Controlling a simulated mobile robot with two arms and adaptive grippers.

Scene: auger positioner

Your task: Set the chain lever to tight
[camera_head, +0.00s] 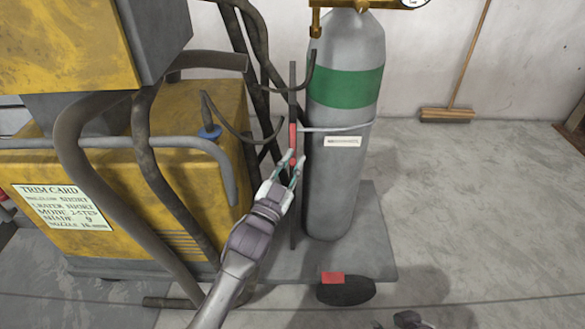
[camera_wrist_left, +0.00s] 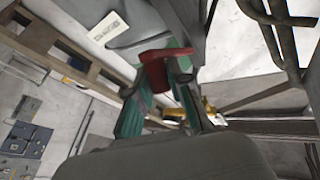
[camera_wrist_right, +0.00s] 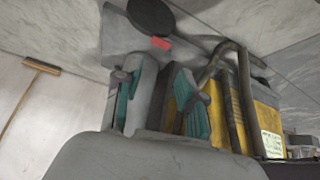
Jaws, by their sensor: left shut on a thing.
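The red chain lever (camera_head: 292,138) is on the dark upright post (camera_head: 292,85) beside the grey gas cylinder (camera_head: 341,190). A chain or strap (camera_head: 340,128) runs round the cylinder at the lever's height. My left gripper (camera_head: 288,168) is at the lower end of the lever. In the left wrist view the red lever (camera_wrist_left: 155,72) lies between the green-padded fingers of my left gripper (camera_wrist_left: 155,92), which are shut on it. My right gripper (camera_wrist_right: 162,95) is open and empty in its wrist view. Only a small part of it (camera_head: 412,320) shows at the bottom of the head view.
The yellow machine (camera_head: 190,195) with thick dark hoses (camera_head: 145,170) and a trim card (camera_head: 62,207) stands left of the cylinder. The cylinder stands on a grey cart platform (camera_head: 365,245) with a dark wheel (camera_head: 346,292). A broom (camera_head: 447,115) leans on the wall. Floor at right is clear.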

